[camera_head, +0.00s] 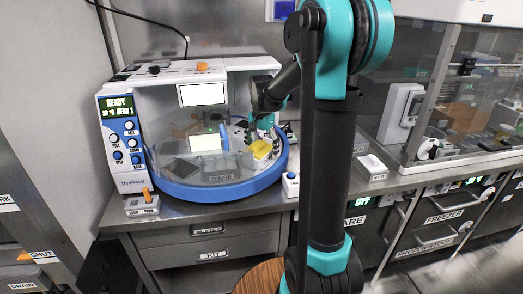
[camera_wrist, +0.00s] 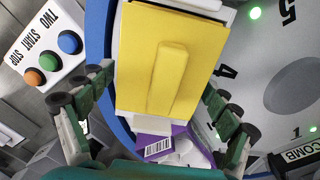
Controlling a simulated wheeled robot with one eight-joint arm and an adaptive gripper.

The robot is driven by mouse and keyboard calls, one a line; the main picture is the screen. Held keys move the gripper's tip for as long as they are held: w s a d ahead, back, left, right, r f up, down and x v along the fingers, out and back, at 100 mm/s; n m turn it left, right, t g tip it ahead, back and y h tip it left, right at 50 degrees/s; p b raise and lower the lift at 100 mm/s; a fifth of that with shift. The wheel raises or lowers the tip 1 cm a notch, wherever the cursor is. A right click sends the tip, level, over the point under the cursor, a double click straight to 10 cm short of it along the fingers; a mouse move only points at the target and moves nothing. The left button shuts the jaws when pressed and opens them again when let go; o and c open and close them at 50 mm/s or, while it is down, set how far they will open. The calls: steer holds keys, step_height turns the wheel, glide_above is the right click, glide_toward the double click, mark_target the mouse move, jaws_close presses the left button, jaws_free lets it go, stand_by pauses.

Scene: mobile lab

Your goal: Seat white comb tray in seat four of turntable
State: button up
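My gripper (camera_wrist: 158,82) is over the turntable (camera_head: 215,192), with one finger on each side of a yellow block with a raised bar (camera_wrist: 150,55). The fingertips are close to its sides, but I cannot tell whether they press on it. A white edge (camera_wrist: 205,4) shows behind the yellow block; I cannot tell whether it is the comb tray. The yellow thing also shows in the head view (camera_head: 262,149), under my gripper (camera_head: 260,135).
A purple and white part with a barcode (camera_wrist: 158,148) lies below the block. A button box (camera_wrist: 46,48) stands beside the turntable's blue rim. A COMB label (camera_wrist: 299,155) is at lower right. A clear cover (camera_head: 185,125) spans the machine. Its display (camera_head: 118,106) reads READY.

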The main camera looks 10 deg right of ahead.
steer(key=shift+r, duration=0.1)
step_height(320, 180, up, 12)
steer(key=shift+r, duration=0.1)
stand_by(0.6)
